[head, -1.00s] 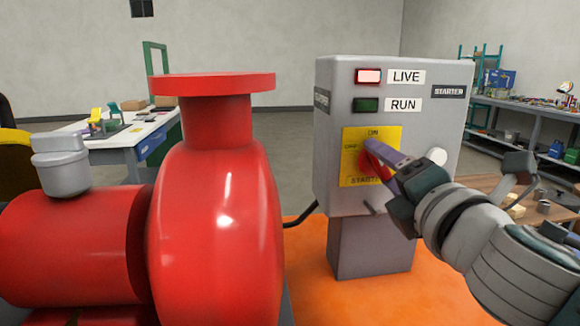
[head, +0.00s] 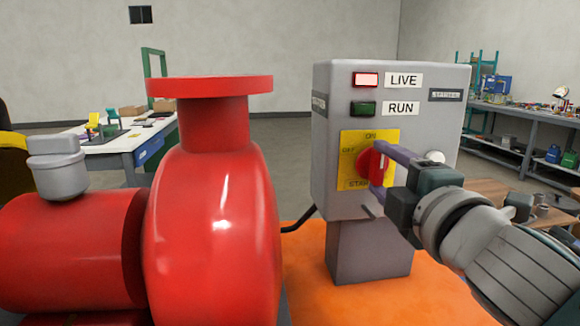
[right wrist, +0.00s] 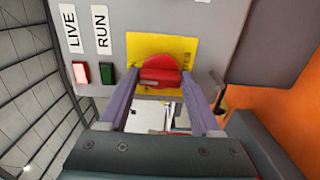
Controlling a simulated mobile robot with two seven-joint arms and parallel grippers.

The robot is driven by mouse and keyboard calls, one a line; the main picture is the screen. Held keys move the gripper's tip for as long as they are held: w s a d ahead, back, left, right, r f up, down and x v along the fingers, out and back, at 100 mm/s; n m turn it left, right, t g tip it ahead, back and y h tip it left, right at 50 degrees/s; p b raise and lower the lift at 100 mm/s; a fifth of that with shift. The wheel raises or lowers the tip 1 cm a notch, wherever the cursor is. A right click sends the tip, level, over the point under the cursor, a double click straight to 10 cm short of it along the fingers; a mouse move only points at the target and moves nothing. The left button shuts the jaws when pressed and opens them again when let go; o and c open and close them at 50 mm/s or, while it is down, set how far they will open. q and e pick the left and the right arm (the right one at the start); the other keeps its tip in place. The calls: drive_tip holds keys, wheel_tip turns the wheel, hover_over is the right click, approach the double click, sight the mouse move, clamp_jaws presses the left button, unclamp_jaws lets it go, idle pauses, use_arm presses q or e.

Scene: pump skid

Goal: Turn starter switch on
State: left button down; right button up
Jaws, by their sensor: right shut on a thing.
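The grey starter box (head: 327,150) stands right of centre in the head view. Its red rotary switch (head: 374,166) sits on a yellow plate (head: 350,140) marked ON at the top and OFF at the left. My right gripper (head: 382,162) is shut on the switch's handle, coming from the right. In the right wrist view the purple fingers stand on both sides of the red handle (right wrist: 160,76). The handle looks close to upright on the panel, in line with ON. My left gripper is not in view.
The LIVE lamp (head: 366,80) is lit pale red; the RUN lamp (head: 363,108) is dark green. A large red pump (head: 215,220) stands close on the left. A white-topped bench (head: 125,142) is behind it, and a grey workbench (head: 530,120) stands at the back right.

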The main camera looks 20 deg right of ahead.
idle(0.3)
drive_tip(key=o, duration=1.4)
drive_tip(key=shift+s, duration=0.1)
drive_tip(key=b+v, duration=0.1)
drive_tip(key=v, duration=0.8)
drive_tip(key=shift+s, duration=0.4)
